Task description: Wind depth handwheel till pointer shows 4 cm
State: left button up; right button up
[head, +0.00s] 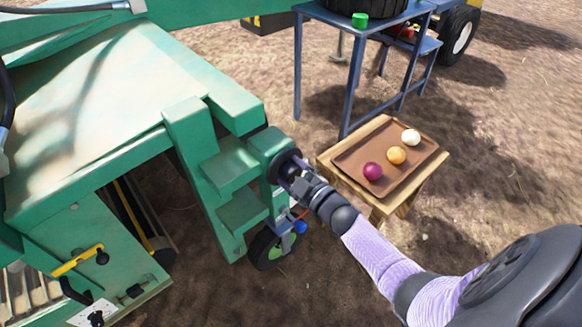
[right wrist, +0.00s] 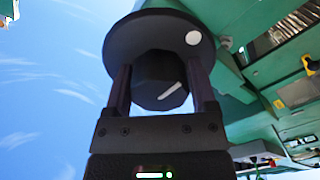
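The depth handwheel (head: 281,162) is a dark disc on the end of a green machine bracket, partly covered by my right gripper (head: 297,178). In the right wrist view the handwheel (right wrist: 150,25) is a black disc with a white dot near its right rim. A dark faceted hub (right wrist: 160,78) with a white line stands out from its middle. The two fingers of my right gripper (right wrist: 160,95) lie along both sides of this hub and appear closed on it. I cannot make out the pointer or a centimetre scale in either view. My left gripper is not in view.
The green machine (head: 90,100) fills the left side. A small wheel (head: 268,248) is below the handwheel. A wooden stand (head: 395,205) with a brown tray (head: 352,158) holding three onions is close to the right. A blue metal table (head: 352,80) stands behind. Bare soil lies in front.

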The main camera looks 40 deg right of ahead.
jog(key=shift+o, duration=1.4)
pick_arm(q)
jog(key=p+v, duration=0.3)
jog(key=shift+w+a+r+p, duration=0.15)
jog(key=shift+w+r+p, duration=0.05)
jog(key=shift+p, duration=0.15)
pick_arm(e)
jog(key=s, duration=1)
jog(key=shift+d, duration=0.4)
